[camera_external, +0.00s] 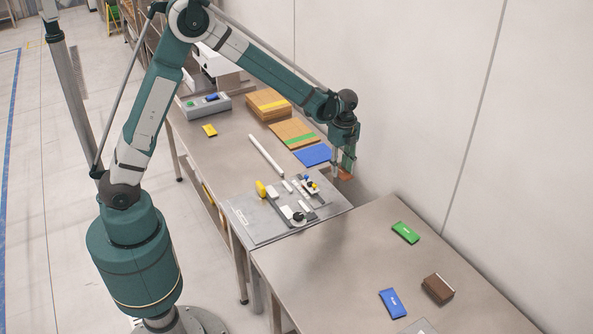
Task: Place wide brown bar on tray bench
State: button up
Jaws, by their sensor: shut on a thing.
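My gripper (341,170) is at the right edge of the long bench, near the blue sheet, with its fingers pointing down. It is shut on an orange-brown piece (346,176), of which only a small part shows below the fingers. Whether this is the wide brown bar cannot be told for sure. A dark brown block (437,289) lies on the near right bench (340,255), well apart from my gripper. A grey tray (221,107) with small green and blue items stands on the far part of the long bench (225,150).
A grey plate (245,223) with a fixture and small parts lies at the long bench's near end. Boards (268,112), a blue sheet (312,154) and a white rod (266,156) lie beyond. Green (405,232) and blue (393,303) packs lie on the near bench, whose left part is clear.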

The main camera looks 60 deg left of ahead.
jog(key=w+a, duration=0.3)
jog(key=a, duration=1.7)
send_over(239, 122)
jog(key=f, duration=0.1)
jog(key=shift+d+f+m, duration=0.1)
jog(key=shift+f+m, duration=0.1)
jog(key=shift+m, duration=0.2)
jog(key=shift+f+b, duration=0.3)
jog(key=shift+f, duration=2.85)
jog(key=shift+f, duration=1.85)
